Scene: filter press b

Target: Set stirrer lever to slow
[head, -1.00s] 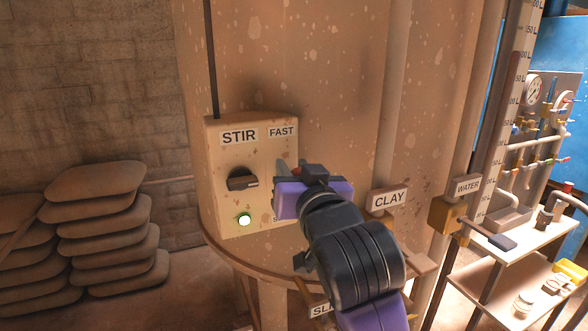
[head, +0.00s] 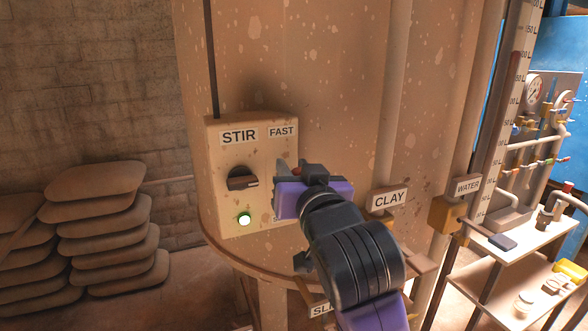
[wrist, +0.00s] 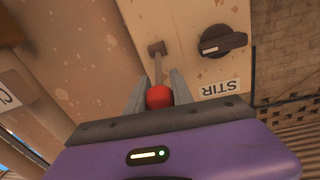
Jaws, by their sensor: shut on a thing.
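The STIR control box (head: 223,150) is on the front of the big spotted tank. My gripper (head: 289,172) is at its right side, below the FAST label (head: 282,132), and hides the lever in the head view. A lower label (head: 276,219) is mostly covered. In the wrist view, the stirrer lever has a grey stem (wrist: 158,68) and a red knob (wrist: 159,97). My gripper's two fingers (wrist: 158,92) are shut on the red knob. The wrist view is upside down, and the knob lies towards the STIR label side of the stem's base.
CLAY (head: 389,200) and WATER (head: 467,186) signs are to the right. Stacked sacks (head: 105,230) lie at the left.

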